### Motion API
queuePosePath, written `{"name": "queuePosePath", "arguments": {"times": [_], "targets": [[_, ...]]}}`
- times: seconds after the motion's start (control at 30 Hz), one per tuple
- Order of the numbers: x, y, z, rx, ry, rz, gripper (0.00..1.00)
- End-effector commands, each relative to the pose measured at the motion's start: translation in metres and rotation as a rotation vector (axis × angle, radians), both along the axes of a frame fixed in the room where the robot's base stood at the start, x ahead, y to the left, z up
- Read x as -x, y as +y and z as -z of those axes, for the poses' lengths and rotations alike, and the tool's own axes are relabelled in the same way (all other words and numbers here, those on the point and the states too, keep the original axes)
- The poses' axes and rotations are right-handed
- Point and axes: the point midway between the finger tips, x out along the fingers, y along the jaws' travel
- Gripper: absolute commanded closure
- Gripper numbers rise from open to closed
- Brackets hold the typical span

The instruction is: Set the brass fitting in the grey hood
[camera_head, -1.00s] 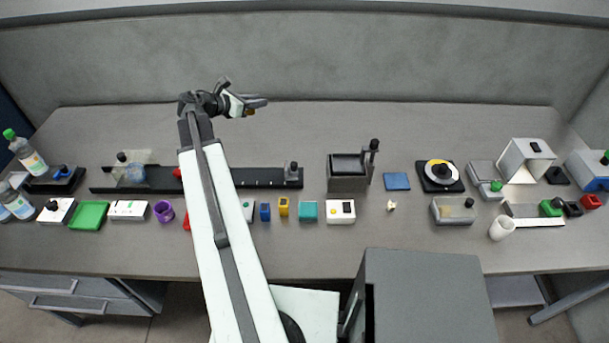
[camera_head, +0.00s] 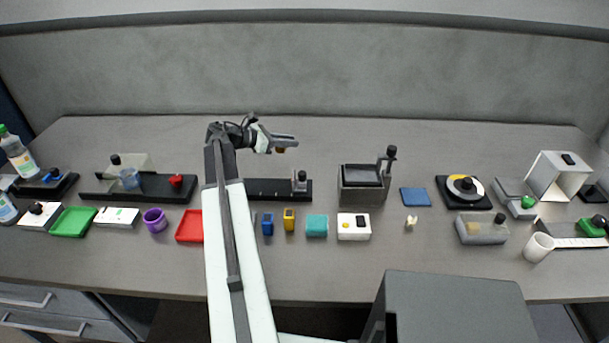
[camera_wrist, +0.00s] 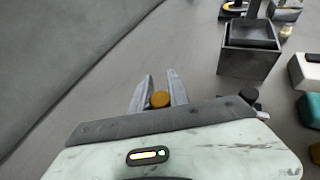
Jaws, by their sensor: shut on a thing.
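My gripper (camera_head: 288,140) is shut on the brass fitting (camera_head: 280,150), above the back part of the bench. In the wrist view the fitting (camera_wrist: 160,99) shows as a round orange-brown end between the two pale fingers of my gripper (camera_wrist: 159,76); the rest of it is hidden. The grey hood (camera_head: 567,165) appears to be the pale box-like cover with a black knob on top, at the far right of the bench, well apart from my gripper. Its open side faces left and front.
A dark grey box with a lever (camera_head: 362,195) stands right of my gripper; it also shows in the wrist view (camera_wrist: 245,62). A black rail (camera_head: 265,189) lies in front. A disc device (camera_head: 464,190) and a white cup (camera_head: 538,247) stand further right. The back strip is clear.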

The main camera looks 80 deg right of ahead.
Motion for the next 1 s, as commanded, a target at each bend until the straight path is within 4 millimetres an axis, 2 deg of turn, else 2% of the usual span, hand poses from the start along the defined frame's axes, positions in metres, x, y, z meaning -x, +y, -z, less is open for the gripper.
{"name": "queuePosePath", "arguments": {"times": [0.03,0.2,0.43,0.67,1.0], "targets": [[0.0,0.0,0.018,0.0,0.0,0.0,1.0],[-0.001,0.0,0.054,0.0,0.0,-0.001,1.0],[-0.001,0.0,0.059,0.001,-0.001,-0.001,1.0],[-0.001,0.0,0.096,0.001,-0.001,-0.001,1.0],[-0.002,0.0,0.095,0.001,0.0,-0.002,1.0]]}}
